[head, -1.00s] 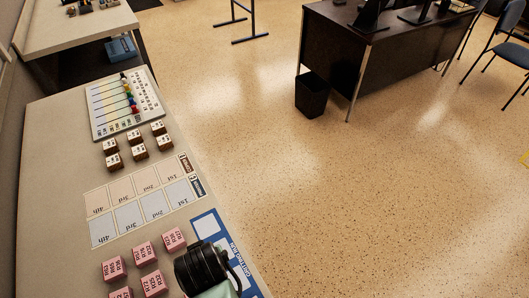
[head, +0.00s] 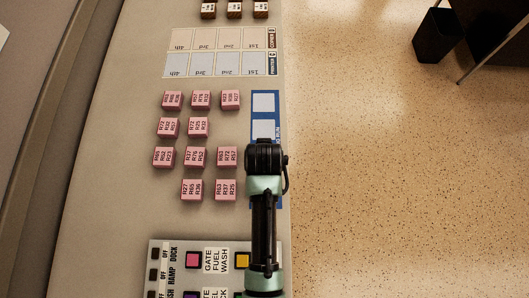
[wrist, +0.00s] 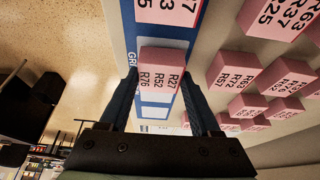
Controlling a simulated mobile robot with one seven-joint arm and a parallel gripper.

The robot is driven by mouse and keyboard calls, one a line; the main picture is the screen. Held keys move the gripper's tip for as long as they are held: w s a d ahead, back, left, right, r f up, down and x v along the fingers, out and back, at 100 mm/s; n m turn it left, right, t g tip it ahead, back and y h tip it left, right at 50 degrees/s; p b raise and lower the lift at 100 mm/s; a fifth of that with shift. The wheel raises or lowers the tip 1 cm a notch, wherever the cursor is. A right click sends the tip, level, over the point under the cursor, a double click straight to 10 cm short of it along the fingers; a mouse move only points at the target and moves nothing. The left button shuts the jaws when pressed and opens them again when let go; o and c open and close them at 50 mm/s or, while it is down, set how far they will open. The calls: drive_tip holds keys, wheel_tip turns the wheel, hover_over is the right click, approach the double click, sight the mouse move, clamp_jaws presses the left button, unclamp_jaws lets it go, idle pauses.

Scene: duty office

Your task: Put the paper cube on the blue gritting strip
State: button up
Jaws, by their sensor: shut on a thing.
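My gripper (wrist: 162,82) is shut on a pink paper cube (wrist: 162,70) marked R27, R52, R76, gripped between its two dark fingers. In the wrist view the cube lies in front of the blue gritting strip (wrist: 128,30); I cannot tell whether it touches it. Another pink cube (wrist: 168,10) appears on the strip at the top edge of that view. In the head view the strip (head: 279,112) runs along the table's right edge, with two white squares visible. My gripper (head: 265,160) covers its middle and hides the held cube.
Several pink cubes (head: 198,128) stand in rows left of the strip. A button panel (head: 165,250) lies at the near end. A printed place chart (head: 220,52) and brown-sided cubes (head: 234,9) are farther away. A black bin (head: 435,35) stands on the floor, right.

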drive_tip(key=shift+f, duration=0.35)
drive_tip(key=shift+f, duration=0.15)
drive_tip(key=o, duration=1.4)
